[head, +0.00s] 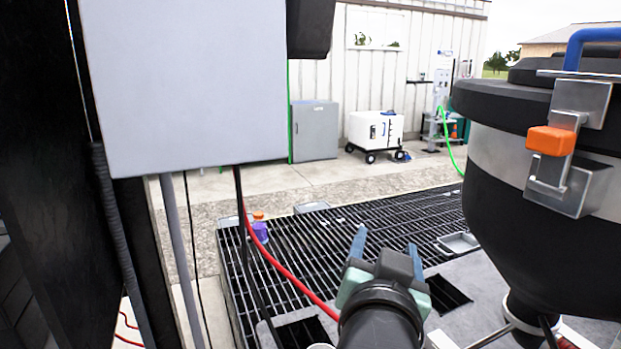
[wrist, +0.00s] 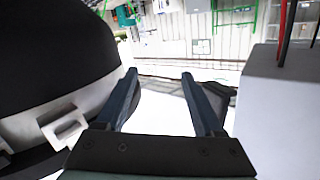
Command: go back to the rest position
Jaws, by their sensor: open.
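My gripper (head: 387,249) shows at the bottom centre of the head view, pointing away over the black grating. Its two blue-grey fingers also show in the wrist view (wrist: 160,85), spread apart with nothing between them. In the wrist view a dark round vessel (wrist: 50,50) is close on the left and a pale box (wrist: 285,110) is close on the right. I see no contact between the fingers and either one.
The black vessel with an orange latch (head: 550,140) fills the right side. A grey cabinet (head: 185,85) hangs at left, with a red cable (head: 285,268) below. A white wheeled box (head: 376,130) stands farther back.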

